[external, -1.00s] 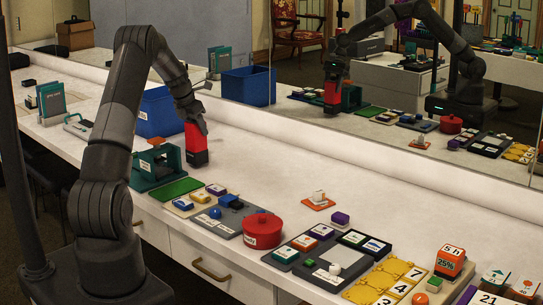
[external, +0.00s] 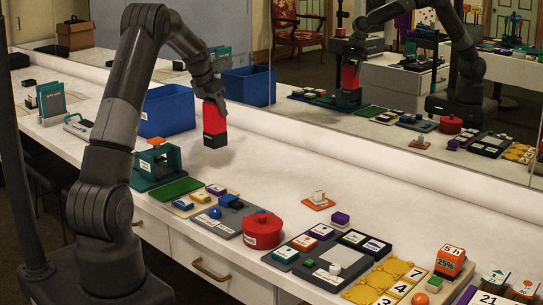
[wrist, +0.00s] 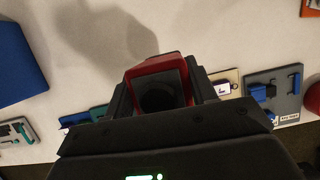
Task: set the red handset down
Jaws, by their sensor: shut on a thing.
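The red handset (external: 214,117) has a red body and a black lower end with a small white label. My gripper (external: 211,93) is shut on its upper part and holds it nearly upright, in the air above the white counter. In the wrist view the handset (wrist: 141,73) shows as a red rim around a dark end between the fingers of my gripper (wrist: 162,92). Its lower end is hidden there.
A blue bin (external: 168,111) stands left of the handset. A green press-like fixture (external: 157,166) and a green mat (external: 181,188) lie in front. A red round pot (external: 262,229) and several trays line the front edge. The counter's (external: 270,160) middle is clear; a mirror (external: 400,100) runs along its back.

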